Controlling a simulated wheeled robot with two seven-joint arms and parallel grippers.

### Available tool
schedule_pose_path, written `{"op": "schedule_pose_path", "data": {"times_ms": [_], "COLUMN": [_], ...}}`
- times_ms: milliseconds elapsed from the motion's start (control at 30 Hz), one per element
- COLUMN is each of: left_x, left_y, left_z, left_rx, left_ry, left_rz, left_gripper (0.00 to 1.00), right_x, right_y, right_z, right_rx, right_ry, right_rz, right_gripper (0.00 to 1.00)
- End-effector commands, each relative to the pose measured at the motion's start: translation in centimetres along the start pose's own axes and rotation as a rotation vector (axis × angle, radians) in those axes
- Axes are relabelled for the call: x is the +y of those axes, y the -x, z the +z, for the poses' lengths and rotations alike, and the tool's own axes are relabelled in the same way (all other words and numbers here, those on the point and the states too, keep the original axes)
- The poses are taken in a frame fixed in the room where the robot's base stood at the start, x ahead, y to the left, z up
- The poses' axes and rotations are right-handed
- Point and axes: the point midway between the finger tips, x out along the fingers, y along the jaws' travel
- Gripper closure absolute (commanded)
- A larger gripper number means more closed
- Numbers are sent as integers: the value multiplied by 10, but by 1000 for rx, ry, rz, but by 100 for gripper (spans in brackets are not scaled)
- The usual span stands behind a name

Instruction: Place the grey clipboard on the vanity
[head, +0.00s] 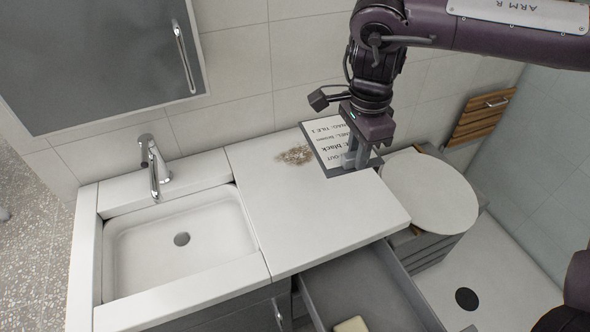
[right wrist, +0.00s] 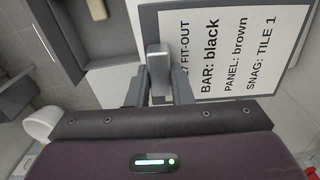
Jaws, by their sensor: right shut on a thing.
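The grey clipboard (head: 328,155) carries a white sheet with black print. It is at the back right corner of the vanity's white top (head: 320,220), partly past its right edge. I cannot tell whether it touches the top. My right gripper (head: 358,158) is shut on the clipboard near its lower right edge. In the right wrist view, the clipboard (right wrist: 235,50) shows beyond the fingers (right wrist: 158,85), and the sheet reads "BAR: black", "PANEL: brown", "SNAG: TILE 1". My left gripper is not in view.
A basin (head: 180,240) with a tap (head: 153,168) is at the left. A brown stain (head: 297,155) marks the top's back. A drawer (head: 375,285) stands open below, holding a pale block (head: 350,325). A toilet (head: 430,190) stands to the right. The top's middle and front are clear.

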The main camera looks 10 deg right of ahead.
Motion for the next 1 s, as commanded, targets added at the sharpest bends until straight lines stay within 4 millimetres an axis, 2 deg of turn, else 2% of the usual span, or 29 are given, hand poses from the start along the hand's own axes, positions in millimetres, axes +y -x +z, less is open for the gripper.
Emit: {"op": "schedule_pose_path", "data": {"times_ms": [67,167,600,700,1000], "left_x": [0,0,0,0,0], "left_y": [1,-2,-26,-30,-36], "left_z": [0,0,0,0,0], "left_rx": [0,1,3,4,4], "left_ry": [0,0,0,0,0], "left_rz": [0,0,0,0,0], "left_gripper": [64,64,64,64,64], "right_x": [0,2,3,3,2], "right_y": [3,-7,-121,-140,-170], "right_z": [-2,-2,-2,-2,-2], "right_rx": [-2,-5,-5,-5,-4], "right_ry": [42,67,66,66,66], "right_rz": [-1,4,7,4,3], "right_gripper": [100,100,100,100,100]}}
